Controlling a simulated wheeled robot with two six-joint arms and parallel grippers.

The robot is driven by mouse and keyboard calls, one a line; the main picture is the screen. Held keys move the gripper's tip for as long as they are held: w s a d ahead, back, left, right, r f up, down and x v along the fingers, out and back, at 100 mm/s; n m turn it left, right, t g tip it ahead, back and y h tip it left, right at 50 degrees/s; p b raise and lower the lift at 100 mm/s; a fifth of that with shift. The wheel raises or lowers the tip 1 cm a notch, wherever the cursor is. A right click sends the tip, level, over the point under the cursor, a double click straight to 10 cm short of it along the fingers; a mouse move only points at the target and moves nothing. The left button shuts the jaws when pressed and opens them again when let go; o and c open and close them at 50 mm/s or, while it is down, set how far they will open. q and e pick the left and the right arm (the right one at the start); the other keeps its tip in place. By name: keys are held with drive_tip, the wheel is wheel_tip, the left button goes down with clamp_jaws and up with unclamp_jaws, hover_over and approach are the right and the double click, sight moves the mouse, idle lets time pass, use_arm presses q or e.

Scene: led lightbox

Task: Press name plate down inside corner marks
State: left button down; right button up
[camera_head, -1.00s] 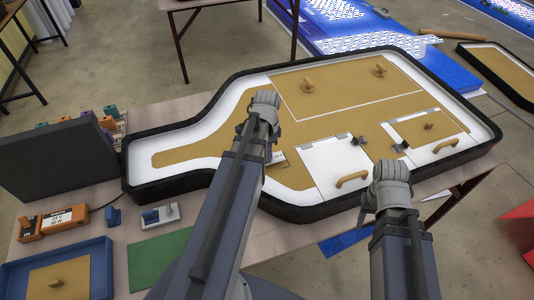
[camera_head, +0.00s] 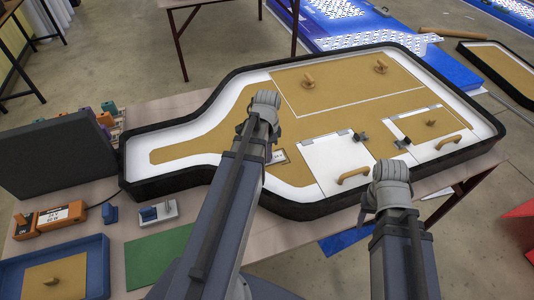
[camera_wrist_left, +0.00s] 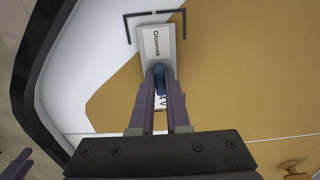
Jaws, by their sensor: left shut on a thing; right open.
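The name plate (camera_wrist_left: 157,45), pale grey with "Gloovek" on it, lies flat-looking over the light box surface in the left wrist view. Black corner marks (camera_wrist_left: 127,28) show around its upper end, with a gap above the plate; its lower end is hidden by my fingers. My left gripper (camera_wrist_left: 159,85) is shut on a small blue piece (camera_wrist_left: 159,78) at the plate's lower end. In the head view its jaws are hidden behind my left arm. Whether the plate touches the surface cannot be told. My right gripper (camera_head: 367,208) is open and empty by the box's front rim.
The paddle-shaped light box (camera_head: 165,180) has a raised black rim, wooden knobs and handles. A blue tray (camera_head: 105,255), green mat (camera_head: 158,258), orange device (camera_head: 55,218) and blue-and-white piece (camera_head: 158,212) stand at left. A dark panel (camera_head: 55,160) rises behind them.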

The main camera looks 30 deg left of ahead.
use_arm(q)
drive_tip(key=shift+f, duration=0.2)
drive_tip(key=c, duration=0.8)
unclamp_jaws()
drive_tip(key=shift+r, duration=0.1)
wheel_tip(320, 180, up, 8)
drive_tip(key=p, duration=0.8)
